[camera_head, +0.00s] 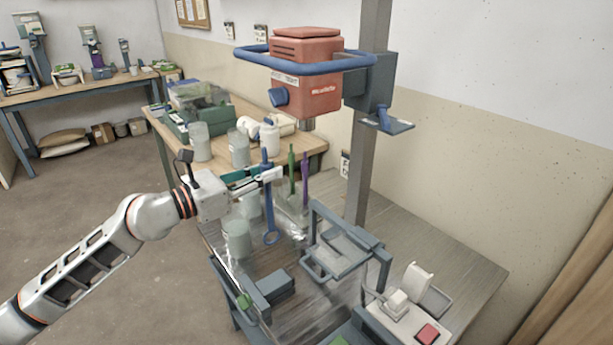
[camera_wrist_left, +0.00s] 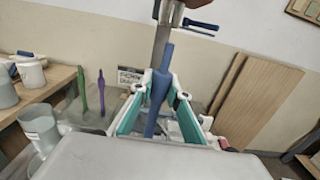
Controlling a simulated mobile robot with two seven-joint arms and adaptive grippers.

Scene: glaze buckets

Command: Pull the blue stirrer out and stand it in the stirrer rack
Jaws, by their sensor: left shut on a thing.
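My left gripper (camera_head: 268,175) is shut on the blue stirrer (camera_head: 269,212), gripping its upper shaft. The stirrer hangs nearly upright, its ring-shaped lower end showing clear of the buckets. In the left wrist view the blue stirrer (camera_wrist_left: 155,105) stands between the two teal-lined fingers (camera_wrist_left: 158,115). A green stirrer (camera_head: 291,165) and a purple stirrer (camera_head: 305,180) stand upright just to the right; what holds them is unclear. A blue-grey frame (camera_head: 375,246) stands on the bench to the right; I cannot tell whether it is the stirrer rack. My right gripper is out of view.
A grey bucket (camera_head: 236,240) stands beside the stirrer's lower end. A red mixer head (camera_head: 306,75) on a grey column overhangs the bench. A dark block (camera_head: 272,287) and a device with a red button (camera_head: 427,333) are at the front. Bare bench top (camera_head: 430,243) shows at right.

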